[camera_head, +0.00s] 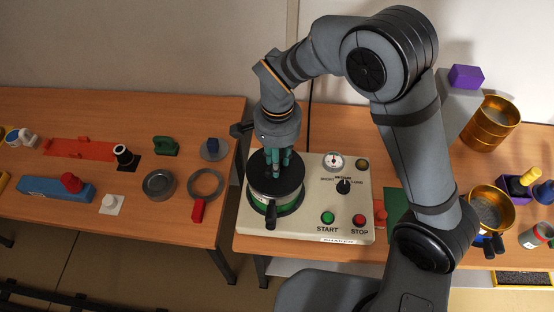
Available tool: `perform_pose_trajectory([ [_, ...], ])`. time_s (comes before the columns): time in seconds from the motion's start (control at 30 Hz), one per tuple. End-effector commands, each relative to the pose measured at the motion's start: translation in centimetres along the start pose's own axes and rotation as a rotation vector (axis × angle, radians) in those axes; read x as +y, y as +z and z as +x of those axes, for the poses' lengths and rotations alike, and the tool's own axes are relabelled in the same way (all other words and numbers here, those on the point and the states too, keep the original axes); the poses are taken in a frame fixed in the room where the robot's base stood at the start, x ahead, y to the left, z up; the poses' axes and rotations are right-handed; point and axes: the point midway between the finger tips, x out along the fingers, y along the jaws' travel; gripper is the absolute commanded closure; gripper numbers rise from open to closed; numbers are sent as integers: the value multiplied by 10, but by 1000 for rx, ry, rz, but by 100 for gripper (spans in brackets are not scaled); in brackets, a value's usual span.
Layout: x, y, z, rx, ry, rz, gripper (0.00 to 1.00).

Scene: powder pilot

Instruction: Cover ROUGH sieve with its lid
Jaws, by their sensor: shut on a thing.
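A round black lid (259,180) lies over a sieve (256,205) with a green band, on the shaker (313,214). No ROUGH label can be read on this sieve. My gripper (278,172) points down at the middle of the lid, with its greenish fingers shut on it, apparently at a knob they hide. The lid looks level, but I cannot tell whether it is fully seated on the rim. A black handle or clamp (270,218) stands at the front of the sieve.
The shaker panel has a dial (333,162), a black knob (343,186), a green START button (327,218) and a red STOP button (359,219). Gold sieves (491,123) stand at right. The left table holds a metal dish (159,184), a ring (206,184) and several tools. A gap separates the tables.

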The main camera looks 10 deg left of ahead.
Motion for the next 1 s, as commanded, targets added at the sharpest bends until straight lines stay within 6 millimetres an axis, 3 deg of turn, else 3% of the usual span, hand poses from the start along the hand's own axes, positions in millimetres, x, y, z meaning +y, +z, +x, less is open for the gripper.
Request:
perform_pose_trajectory([
  [1.0,0,0,9,0,-1,-1,100],
])
